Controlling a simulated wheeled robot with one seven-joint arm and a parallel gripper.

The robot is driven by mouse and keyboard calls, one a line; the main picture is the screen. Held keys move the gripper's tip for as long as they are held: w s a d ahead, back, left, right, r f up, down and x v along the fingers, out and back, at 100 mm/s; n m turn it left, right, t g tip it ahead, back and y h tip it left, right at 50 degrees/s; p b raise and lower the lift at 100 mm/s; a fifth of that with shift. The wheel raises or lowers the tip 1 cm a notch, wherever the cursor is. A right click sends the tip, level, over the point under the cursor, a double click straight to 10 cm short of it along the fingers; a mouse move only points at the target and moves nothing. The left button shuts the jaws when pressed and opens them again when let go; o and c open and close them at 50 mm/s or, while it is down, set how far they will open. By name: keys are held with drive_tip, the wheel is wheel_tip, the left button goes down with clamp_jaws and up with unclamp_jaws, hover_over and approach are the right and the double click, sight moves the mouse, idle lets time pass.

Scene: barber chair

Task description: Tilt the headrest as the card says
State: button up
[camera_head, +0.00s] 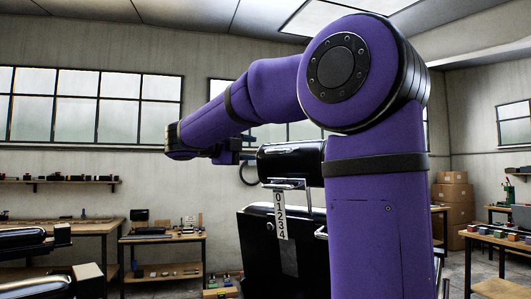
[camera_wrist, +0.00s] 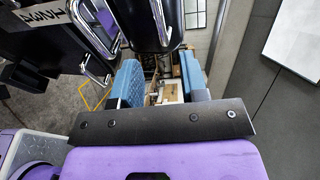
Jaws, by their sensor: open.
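The headrest (camera_head: 287,162) is a glossy black cushion above the black chair back (camera_head: 262,252). A white strip (camera_head: 281,215) with the digits 0 to 4 hangs below it beside a chrome bracket (camera_head: 284,185). My gripper (camera_head: 240,146) is at the headrest's left end. In the wrist view my gripper (camera_wrist: 160,77) shows two blue fingers spread apart, with nothing held between them. The dark headrest (camera_wrist: 150,22) is just beyond the fingertips, and I cannot tell whether they touch. The numbered strip (camera_wrist: 46,15) appears upside down there. I cannot make out a readable card.
Workbenches (camera_head: 163,240) with small items stand along the back wall at left. Cardboard boxes (camera_head: 452,205) are stacked at right. Black padded chair parts (camera_head: 28,240) lie at the lower left. My purple arm hides part of the headrest's right side and the chair back.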

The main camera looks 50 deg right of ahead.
sight(276, 150)
drive_tip(key=d, duration=0.3)
drive_tip(key=s+d, duration=0.1)
drive_tip(key=d, duration=0.6)
drive_tip(key=shift+s+d+f, duration=0.2)
drive_tip(key=shift+s+d, duration=0.05)
drive_tip(key=shift+s, duration=0.15)
drive_tip(key=shift+r, duration=0.1)
clamp_jaws()
